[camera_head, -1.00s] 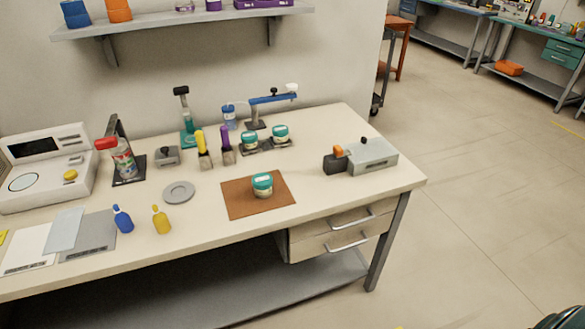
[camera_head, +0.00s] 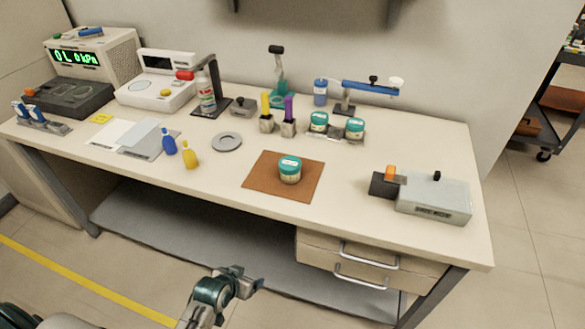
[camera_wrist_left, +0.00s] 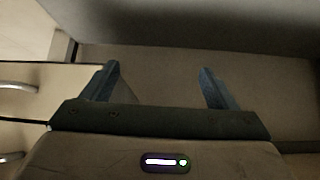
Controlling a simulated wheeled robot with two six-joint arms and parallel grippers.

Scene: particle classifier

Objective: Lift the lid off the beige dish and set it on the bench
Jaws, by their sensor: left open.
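A beige dish (camera_head: 290,177) with a teal lid (camera_head: 290,163) on it stands upright on a brown mat (camera_head: 262,188) near the bench's front. Two similar teal-lidded containers (camera_head: 319,122) (camera_head: 355,128) stand behind it on a small dark holder. My left gripper (camera_head: 248,282) is in front of the bench, apart from the dish and below the bench top in the picture. In the left wrist view its two fingers (camera_wrist_left: 158,72) are spread with nothing between them. The dish is not in that view. My right gripper is not in view.
The bench top (camera_head: 340,185) is clear right of the mat. A grey box device (camera_head: 435,198) stands at the right end. A grey ring (camera_head: 226,142), a yellow bottle (camera_head: 190,155) and a blue bottle (camera_head: 169,142) stand left of the mat. Drawers with handles (camera_head: 370,257) are below.

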